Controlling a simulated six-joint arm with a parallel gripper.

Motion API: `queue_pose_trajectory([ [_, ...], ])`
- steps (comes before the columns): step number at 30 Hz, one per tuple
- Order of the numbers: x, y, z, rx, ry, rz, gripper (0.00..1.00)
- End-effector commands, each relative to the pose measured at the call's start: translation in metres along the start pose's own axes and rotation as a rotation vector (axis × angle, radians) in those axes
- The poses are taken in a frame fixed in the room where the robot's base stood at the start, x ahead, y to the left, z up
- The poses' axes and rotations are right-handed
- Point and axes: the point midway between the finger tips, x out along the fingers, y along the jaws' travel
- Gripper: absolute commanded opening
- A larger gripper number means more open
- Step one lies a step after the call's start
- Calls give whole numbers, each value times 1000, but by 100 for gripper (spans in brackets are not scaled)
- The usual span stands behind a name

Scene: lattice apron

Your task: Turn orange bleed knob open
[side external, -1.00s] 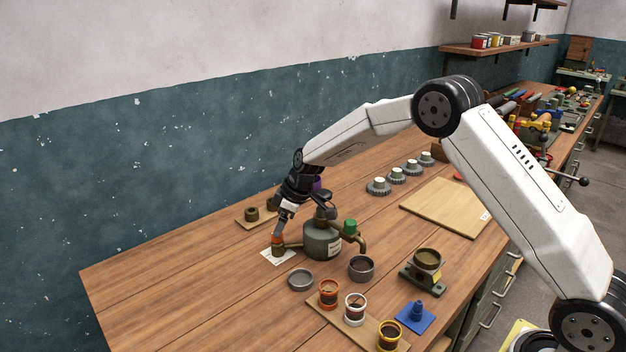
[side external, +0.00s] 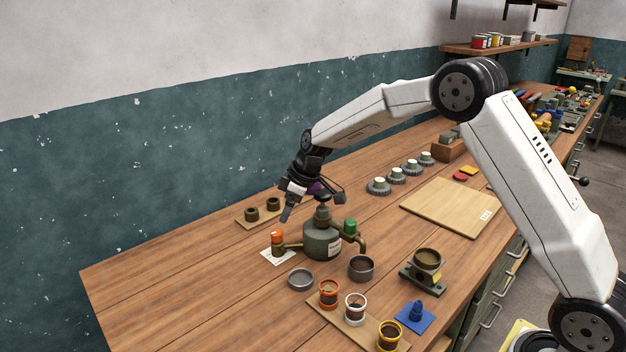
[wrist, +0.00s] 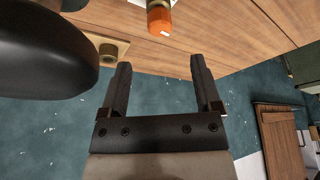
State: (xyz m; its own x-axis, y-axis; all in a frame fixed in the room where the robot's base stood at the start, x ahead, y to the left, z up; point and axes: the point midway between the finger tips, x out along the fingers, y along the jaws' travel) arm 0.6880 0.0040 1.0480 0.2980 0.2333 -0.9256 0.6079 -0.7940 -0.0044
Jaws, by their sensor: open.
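The orange bleed knob (side external: 277,237) sits on top of a brass-coloured fitting at the left end of a pipe from the grey-green vessel (side external: 322,240). A white paper lies under that fitting. In the wrist view the knob (wrist: 159,20) shows at the top, beyond the fingertips. A green knob (side external: 350,226) is on the vessel's right side. My gripper (side external: 287,214) is above and behind the orange knob, apart from it. In the wrist view my gripper (wrist: 160,62) has its two fingers spread wide with nothing between them.
A small board (side external: 246,222) with two dark rings lies behind the knob. A grey dish (side external: 300,279), a dark cup (side external: 361,268) and coloured pots (side external: 355,309) stand in front. The left of the bench is clear.

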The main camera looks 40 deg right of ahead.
Motion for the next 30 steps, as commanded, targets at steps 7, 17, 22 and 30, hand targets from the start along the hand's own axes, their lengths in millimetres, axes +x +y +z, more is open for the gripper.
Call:
queue_pose_trajectory([
  [7, 4, -6, -2, 106, -40, 10, 82],
  [17, 10, -16, -4, 380, -124, 73, 82],
  [22, 12, -20, -6, 528, -154, 127, 82],
  [30, 15, -26, -9, 764, -179, 231, 82],
])
